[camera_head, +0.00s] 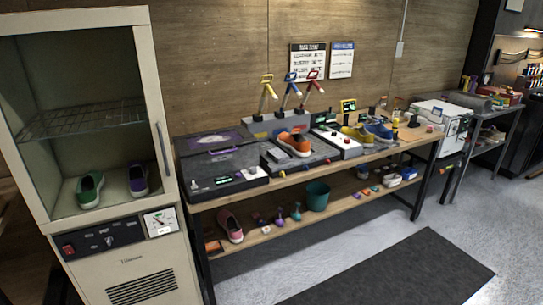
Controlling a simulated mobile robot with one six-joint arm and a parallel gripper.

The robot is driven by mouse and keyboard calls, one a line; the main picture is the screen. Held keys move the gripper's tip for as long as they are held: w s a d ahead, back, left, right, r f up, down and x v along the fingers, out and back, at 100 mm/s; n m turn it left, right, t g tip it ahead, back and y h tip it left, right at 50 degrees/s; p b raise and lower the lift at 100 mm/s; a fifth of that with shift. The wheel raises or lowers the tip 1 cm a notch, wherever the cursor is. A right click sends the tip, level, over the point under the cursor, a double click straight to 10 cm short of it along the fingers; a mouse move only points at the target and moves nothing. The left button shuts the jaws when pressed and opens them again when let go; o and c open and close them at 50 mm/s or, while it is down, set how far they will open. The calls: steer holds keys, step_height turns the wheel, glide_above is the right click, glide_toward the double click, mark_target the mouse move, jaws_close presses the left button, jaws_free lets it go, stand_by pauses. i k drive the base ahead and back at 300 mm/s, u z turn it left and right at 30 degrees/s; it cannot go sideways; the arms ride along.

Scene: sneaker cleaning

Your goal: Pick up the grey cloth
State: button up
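I cannot make out a grey cloth for certain at this distance. My gripper is not in view. The long wooden workbench (353,160) stands against the wall, crowded with devices and shoes. An orange sneaker (295,143) sits on a grey machine near the bench's middle. A yellow shoe (357,136) and a blue shoe (379,132) stand side by side further right. Small items at the bench's right end are too small to tell apart.
A cabinet (154,80) with a green shoe (90,188) and a purple shoe (138,180) stands at left. The lower shelf holds a pink shoe (231,226) and a teal bucket (317,196). A dark mat (400,275) lies on the open floor in front.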

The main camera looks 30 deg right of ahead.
mark_target(277, 155)
steer(key=i, duration=0.85)
steer(key=z, duration=0.05)
